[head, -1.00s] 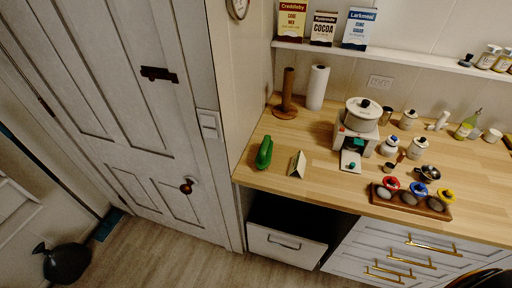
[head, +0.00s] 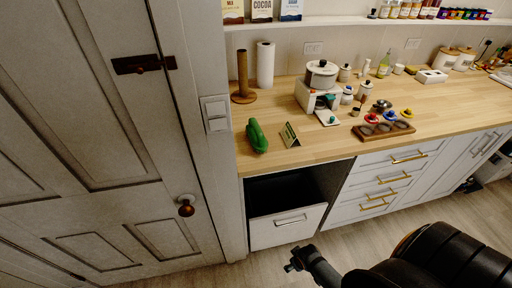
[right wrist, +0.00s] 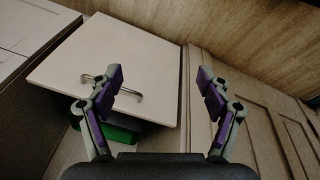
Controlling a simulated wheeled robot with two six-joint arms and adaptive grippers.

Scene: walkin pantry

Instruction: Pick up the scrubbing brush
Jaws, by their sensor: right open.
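A green object that looks like the scrubbing brush (head: 257,136) lies near the left end of the wooden counter in the head view. My right arm comes in from the lower right, and the dark piece at its end, apparently my right gripper (head: 301,259), is below the counter in front of the white drawer, well apart from the green object. In the right wrist view, my right gripper (right wrist: 160,85) has its fingers apart with nothing between them. A green patch (right wrist: 118,133) shows there, partly hidden by the left-hand finger; I cannot tell what it is. My left gripper is not in view.
The white drawer (head: 288,226) sits below a dark opening under the counter (head: 330,145). A small sign (head: 289,134) stands beside the green object. A paper towel roll (head: 265,66) and a brown holder (head: 243,80) stand behind. A door (head: 110,150) is at left.

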